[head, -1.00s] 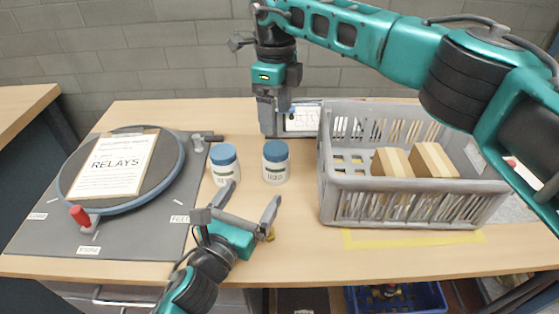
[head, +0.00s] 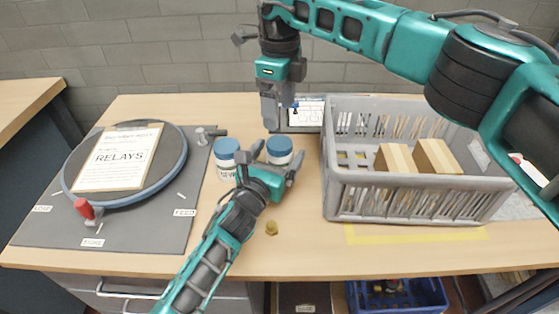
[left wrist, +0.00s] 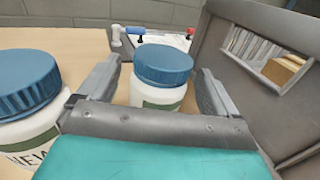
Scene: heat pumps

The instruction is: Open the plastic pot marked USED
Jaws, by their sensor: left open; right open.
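Two white plastic pots with blue lids stand side by side on the table. The left pot (head: 226,158) shows the letters NEW in the left wrist view (left wrist: 30,105). The right pot (head: 280,147) has a green-banded label; its wording is hidden behind my gripper in the left wrist view (left wrist: 160,75). My left gripper (head: 279,158) is open, its fingers on either side of the right pot, with gaps visible between them and the pot.
A grey crate (head: 420,200) with cartons stands close to the right of the right pot. A round turntable (head: 165,185) with a RELAYS sheet lies on a grey mat at left. A small brass piece (head: 271,228) lies in front.

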